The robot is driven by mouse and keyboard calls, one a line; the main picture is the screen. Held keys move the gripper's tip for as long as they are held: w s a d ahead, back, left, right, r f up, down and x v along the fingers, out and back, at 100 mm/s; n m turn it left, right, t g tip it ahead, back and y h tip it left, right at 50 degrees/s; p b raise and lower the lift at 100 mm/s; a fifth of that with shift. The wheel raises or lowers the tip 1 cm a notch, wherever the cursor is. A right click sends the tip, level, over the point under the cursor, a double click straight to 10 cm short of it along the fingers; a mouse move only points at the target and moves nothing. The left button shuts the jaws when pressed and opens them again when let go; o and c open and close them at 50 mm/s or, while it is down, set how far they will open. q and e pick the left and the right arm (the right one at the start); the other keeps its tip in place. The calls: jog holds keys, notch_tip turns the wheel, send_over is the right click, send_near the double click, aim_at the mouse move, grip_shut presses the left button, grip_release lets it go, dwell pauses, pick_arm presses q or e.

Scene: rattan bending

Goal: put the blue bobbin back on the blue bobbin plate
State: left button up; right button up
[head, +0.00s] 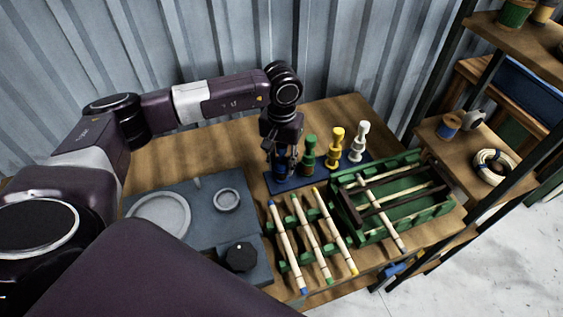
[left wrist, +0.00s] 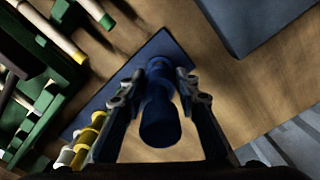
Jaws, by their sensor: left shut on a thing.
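The blue bobbin (left wrist: 160,118) is between the two fingers of my left gripper (left wrist: 160,82) in the left wrist view. In the head view, my left gripper (head: 283,172) points down at the left end of the dark blue bobbin plate (head: 317,178) and mostly hides the bobbin. The plate also shows in the left wrist view (left wrist: 118,88), behind the bobbin. I cannot tell whether the bobbin touches the plate. A green bobbin (head: 309,152), a yellow bobbin (head: 336,148) and a white bobbin (head: 358,143) stand upright in a row on the plate. My right gripper is not in view.
A grey panel (head: 200,235) with a round dish (head: 227,200) and a black knob (head: 240,258) lies to the left. Several pale sticks (head: 310,240) rest on green holders in front. A green rack (head: 400,190) stands right of the plate. A wooden shelf (head: 470,140) is farther right.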

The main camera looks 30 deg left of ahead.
aim_at(281, 145)
pick_arm(q)
jog(key=o, duration=1.2)
jog(key=shift+f, duration=0.1)
jog(key=shift+r, duration=0.2)
jog(key=shift+w+r, duration=0.1)
jog(key=shift+r, duration=0.2)
notch_tip(281, 145, up, 11)
jog(key=b, duration=0.2)
jog(key=shift+f+b, duration=0.15)
jog(key=shift+b, duration=0.25)
jog(key=shift+r, duration=0.3)
